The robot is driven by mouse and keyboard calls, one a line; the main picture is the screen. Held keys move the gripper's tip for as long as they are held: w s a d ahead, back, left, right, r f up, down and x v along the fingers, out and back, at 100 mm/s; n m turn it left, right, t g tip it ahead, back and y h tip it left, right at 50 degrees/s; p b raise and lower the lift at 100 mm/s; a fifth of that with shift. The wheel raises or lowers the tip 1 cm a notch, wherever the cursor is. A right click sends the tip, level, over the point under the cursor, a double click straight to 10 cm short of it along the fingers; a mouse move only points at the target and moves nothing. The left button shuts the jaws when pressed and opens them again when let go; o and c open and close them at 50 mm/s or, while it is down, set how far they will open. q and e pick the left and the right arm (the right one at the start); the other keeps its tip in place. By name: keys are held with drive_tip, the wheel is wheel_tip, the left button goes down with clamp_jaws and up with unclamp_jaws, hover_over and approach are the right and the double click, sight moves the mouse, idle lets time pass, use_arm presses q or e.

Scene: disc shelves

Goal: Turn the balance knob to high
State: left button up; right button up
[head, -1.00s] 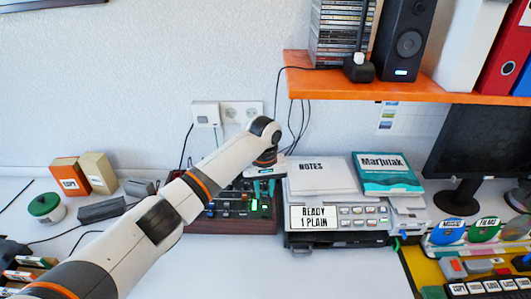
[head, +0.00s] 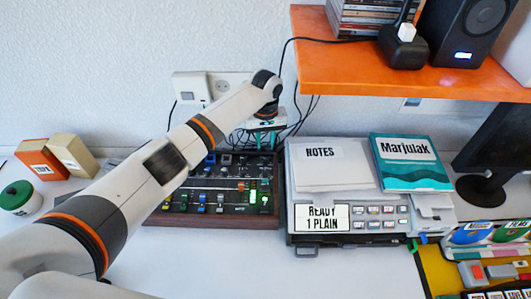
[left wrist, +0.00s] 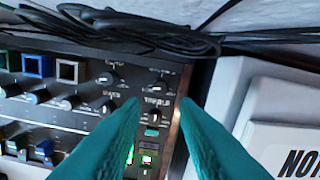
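The dark mixer with wooden sides (head: 225,213) stands on the white table, its coloured buttons, sliders and lit green meters showing in the head view. My left gripper (head: 265,133) is above the mixer's back right corner. In the left wrist view its two teal fingers (left wrist: 160,103) are spread apart with nothing between them. Small dark knobs with pale pointers show there: one at the upper right (left wrist: 160,86), one at the upper left (left wrist: 108,79), and others just below. Their labels are too blurred to read surely, so I cannot tell which is balance. My right gripper is out of view.
A grey printer (head: 345,238) with notes and a book on top stands close to the mixer's right side. Black cables (left wrist: 120,28) lie along the mixer's back edge. An orange shelf (head: 400,80) overhangs at the upper right. The table in front is clear.

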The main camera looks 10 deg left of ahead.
sight(266, 158)
use_arm(q)
wheel_tip(266, 158, down, 8)
drive_tip(key=shift+w+r, duration=0.1)
drive_tip(key=shift+r, duration=0.1)
clamp_jaws()
